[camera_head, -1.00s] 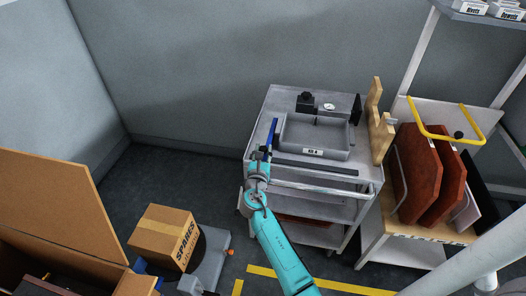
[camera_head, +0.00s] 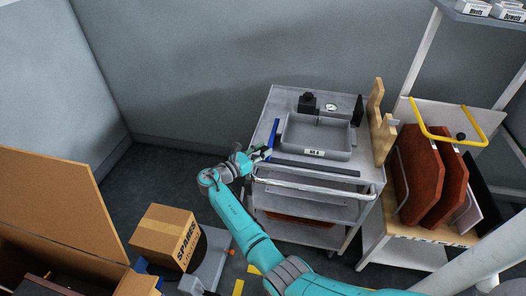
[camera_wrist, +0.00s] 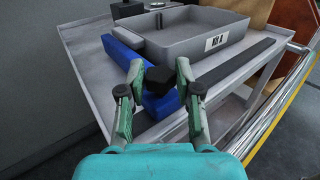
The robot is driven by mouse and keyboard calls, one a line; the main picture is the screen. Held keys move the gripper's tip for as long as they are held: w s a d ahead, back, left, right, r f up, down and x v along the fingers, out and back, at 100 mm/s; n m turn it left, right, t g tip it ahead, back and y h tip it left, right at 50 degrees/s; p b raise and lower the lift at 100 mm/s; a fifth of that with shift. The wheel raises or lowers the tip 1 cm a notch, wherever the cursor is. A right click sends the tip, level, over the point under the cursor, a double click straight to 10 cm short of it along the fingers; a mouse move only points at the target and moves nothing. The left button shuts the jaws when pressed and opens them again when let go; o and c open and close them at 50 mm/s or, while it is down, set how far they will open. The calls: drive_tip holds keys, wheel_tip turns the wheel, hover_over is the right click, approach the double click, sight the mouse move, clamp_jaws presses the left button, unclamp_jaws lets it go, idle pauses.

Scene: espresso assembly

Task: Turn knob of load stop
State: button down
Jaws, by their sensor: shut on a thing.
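The load stop looks to be the blue bar (camera_wrist: 146,75) along the left edge of the cart's top; it also shows in the head view (camera_head: 273,132). Its black knob (camera_wrist: 160,79) is at the bar's near end. My gripper (camera_wrist: 155,76) is shut on the black knob, with one green finger on each side of it. In the head view my gripper (camera_head: 262,153) is at the cart's near left corner, and the knob is too small to make out there.
A grey tray (camera_head: 316,153) labelled as a kit stands on the cart, right of the bar. A dark bar (camera_head: 318,169) lies in front of it. The cart's handle rail (camera_head: 318,187) runs along the near side. A spares box (camera_head: 166,235) is at lower left.

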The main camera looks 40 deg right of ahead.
sight(262, 149)
drive_tip(key=shift+w+m+g+y, duration=0.15)
drive_tip(key=shift+m+g, duration=0.65)
drive_tip(key=shift+g, duration=0.45)
drive_tip(key=shift+w+m+g+y, duration=0.15)
drive_tip(key=shift+m+g, duration=0.65)
drive_tip(key=shift+g, duration=0.45)
drive_tip(key=shift+s+m+g+y, duration=0.1)
drive_tip(key=shift+m+g+y, duration=0.2)
drive_tip(key=shift+m+g, duration=0.45)
drive_tip(key=c, duration=0.8)
unclamp_jaws()
wheel_tip(262, 149, up, 10)
drive_tip(key=shift+f, duration=0.1)
